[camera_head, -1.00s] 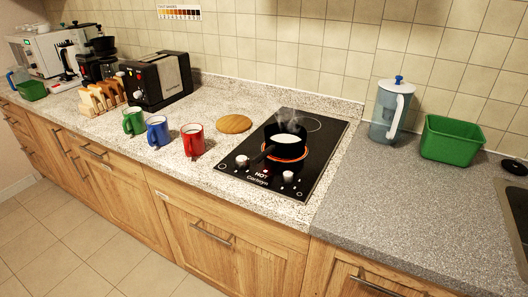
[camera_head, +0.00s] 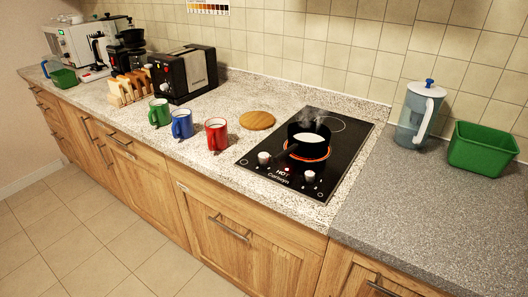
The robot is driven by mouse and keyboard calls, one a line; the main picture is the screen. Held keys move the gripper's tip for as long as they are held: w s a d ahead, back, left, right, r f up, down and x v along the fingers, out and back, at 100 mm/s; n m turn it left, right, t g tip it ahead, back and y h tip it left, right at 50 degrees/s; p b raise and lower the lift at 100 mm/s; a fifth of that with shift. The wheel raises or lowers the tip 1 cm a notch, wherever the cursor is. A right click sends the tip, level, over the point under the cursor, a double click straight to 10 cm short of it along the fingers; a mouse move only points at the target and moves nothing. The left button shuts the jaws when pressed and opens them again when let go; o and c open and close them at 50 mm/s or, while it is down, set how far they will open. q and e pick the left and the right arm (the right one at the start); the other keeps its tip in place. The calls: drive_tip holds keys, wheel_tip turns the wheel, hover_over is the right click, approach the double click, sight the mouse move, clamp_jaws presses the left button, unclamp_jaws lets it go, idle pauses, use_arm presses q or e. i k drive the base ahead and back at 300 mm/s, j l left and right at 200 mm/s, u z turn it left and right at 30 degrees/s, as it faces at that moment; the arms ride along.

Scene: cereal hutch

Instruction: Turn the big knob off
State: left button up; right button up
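The black cooktop (camera_head: 342,150) is set in the speckled counter. Its front burner (camera_head: 318,157) glows orange-red under a black pan (camera_head: 295,139) holding white, steaming contents. Two light knobs stand near the cooktop's front edge: a left knob (camera_head: 264,157) and a right knob (camera_head: 309,175). I cannot tell for sure which is the big one. A red light and the word "HOT" show between them. The rear burner ring is dark. Neither of my grippers is in view.
Red (camera_head: 217,134), blue (camera_head: 182,124) and green (camera_head: 159,112) mugs stand left of the cooktop, with a round wooden board (camera_head: 257,120) behind. A pitcher (camera_head: 418,113) and green bin (camera_head: 482,148) stand to the right. The counter front right is clear.

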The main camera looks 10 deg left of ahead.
sight(263, 157)
drive_tip(key=i+u, duration=0.35)
drive_tip(key=i+l+u, duration=0.1)
drive_tip(key=u, duration=0.25)
